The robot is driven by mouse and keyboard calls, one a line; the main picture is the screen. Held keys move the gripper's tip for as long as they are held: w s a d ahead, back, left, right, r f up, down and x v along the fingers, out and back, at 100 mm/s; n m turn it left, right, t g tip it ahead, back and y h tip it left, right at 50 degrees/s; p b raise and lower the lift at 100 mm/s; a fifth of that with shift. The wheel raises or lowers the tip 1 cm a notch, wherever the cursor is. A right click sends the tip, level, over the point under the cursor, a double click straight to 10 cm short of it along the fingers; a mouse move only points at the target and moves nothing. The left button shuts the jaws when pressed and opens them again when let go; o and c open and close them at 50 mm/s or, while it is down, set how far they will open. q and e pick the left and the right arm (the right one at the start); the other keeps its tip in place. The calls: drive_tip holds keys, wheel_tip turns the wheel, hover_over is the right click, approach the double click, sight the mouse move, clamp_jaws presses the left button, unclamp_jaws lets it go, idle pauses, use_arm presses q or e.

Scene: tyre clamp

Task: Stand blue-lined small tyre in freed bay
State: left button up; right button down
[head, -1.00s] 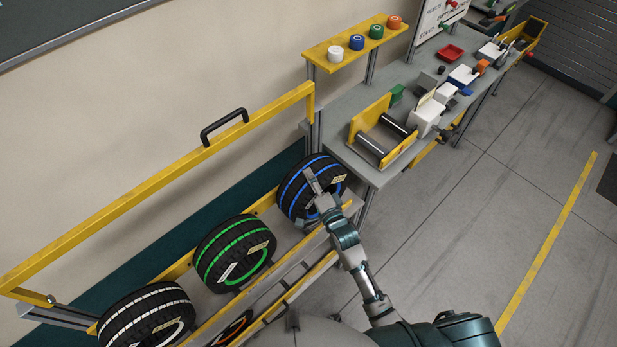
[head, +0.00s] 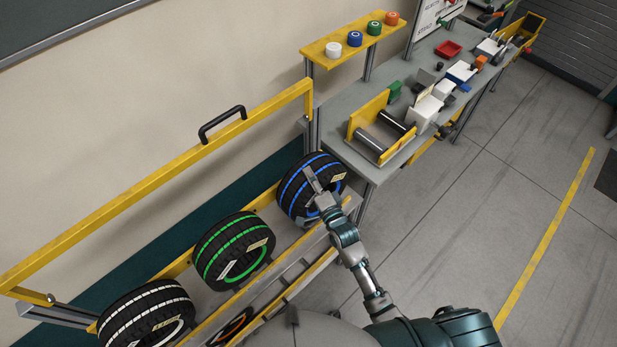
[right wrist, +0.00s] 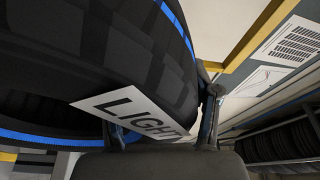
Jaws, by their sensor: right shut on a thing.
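The blue-lined small tyre (head: 301,192) stands upright at the right end of the rack (head: 290,257), close to the workbench. My right gripper (head: 318,187) is at its near side, shut on the tyre. In the right wrist view the tyre (right wrist: 110,55) fills the upper left, with a white label reading "LIGHT" (right wrist: 135,112) close to the fingers. The tyre's underside is hidden, so I cannot tell how it rests. My left gripper is not in view.
A green-lined tyre (head: 232,250) and a white-lined tyre (head: 148,315) stand to the left on the rack. A raised yellow bar (head: 150,195) with a black handle (head: 222,124) runs behind. The grey workbench (head: 345,155) stands just right of the blue-lined tyre. An orange-lined tyre (head: 233,328) shows partly below.

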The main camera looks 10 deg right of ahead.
drive_tip(key=shift+r, duration=0.3)
drive_tip(key=shift+a+f, duration=0.1)
drive_tip(key=shift+a, duration=0.55)
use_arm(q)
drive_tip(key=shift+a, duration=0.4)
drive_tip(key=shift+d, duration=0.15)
use_arm(e)
drive_tip(key=shift+d+f, duration=0.15)
drive_tip(key=shift+f, duration=0.05)
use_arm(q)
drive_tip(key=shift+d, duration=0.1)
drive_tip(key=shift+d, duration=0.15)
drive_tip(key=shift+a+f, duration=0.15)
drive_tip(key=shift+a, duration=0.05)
use_arm(e)
drive_tip(key=shift+a+f, duration=0.15)
drive_tip(key=shift+a, duration=0.15)
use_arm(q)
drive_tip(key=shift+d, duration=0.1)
use_arm(e)
drive_tip(key=shift+d+f, duration=0.25)
